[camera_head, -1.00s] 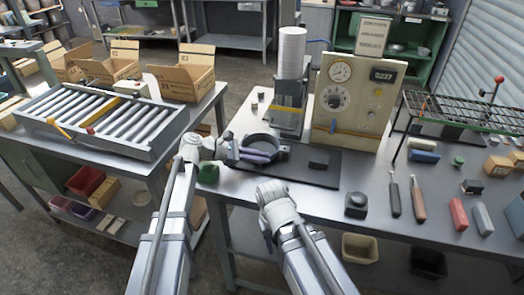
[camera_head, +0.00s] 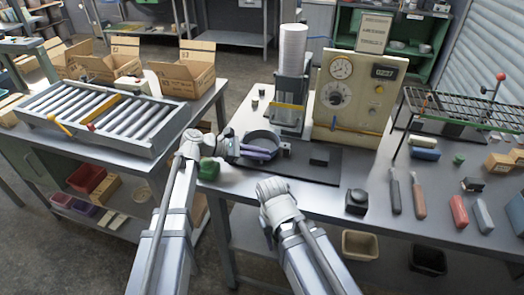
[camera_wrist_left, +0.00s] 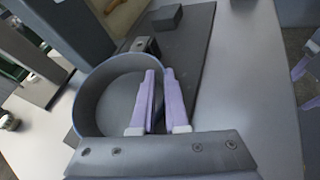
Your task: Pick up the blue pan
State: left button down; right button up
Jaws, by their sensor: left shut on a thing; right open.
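The round blue-grey pan (camera_head: 261,137) is at the left part of the dark mat (camera_head: 312,172), in front of the press. In the left wrist view the pan (camera_wrist_left: 113,104) shows its open inside, which looks empty. My left gripper (camera_head: 262,153) is at the pan's near side. Its purple fingers (camera_wrist_left: 160,98) are shut on the pan's wall, one inside and one outside. I cannot tell whether the pan's base touches the mat. My right gripper (camera_head: 268,238) is open and empty in front of the table edge; its fingers (camera_wrist_left: 307,88) show at the right of the left wrist view.
The press with a white stack (camera_head: 290,50) stands just behind the pan. The beige gauge box (camera_head: 350,95) is behind the mat. A roller conveyor (camera_head: 95,120) stands left. Tools and blocks lie to the right.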

pick_arm(q)
jog(key=shift+r+p, duration=0.35)
jog(key=shift+r, duration=0.05)
jog(key=r+p, duration=0.3)
jog(key=shift+s, duration=0.2)
jog(key=s+a, duration=0.2)
jog(key=s, duration=0.6)
jog(key=s+a, duration=0.3)
jog(key=s, duration=0.5)
jog(key=shift+s+a+f, duration=0.15)
jog(key=shift+s+a, duration=0.1)
jog(key=shift+s, duration=0.1)
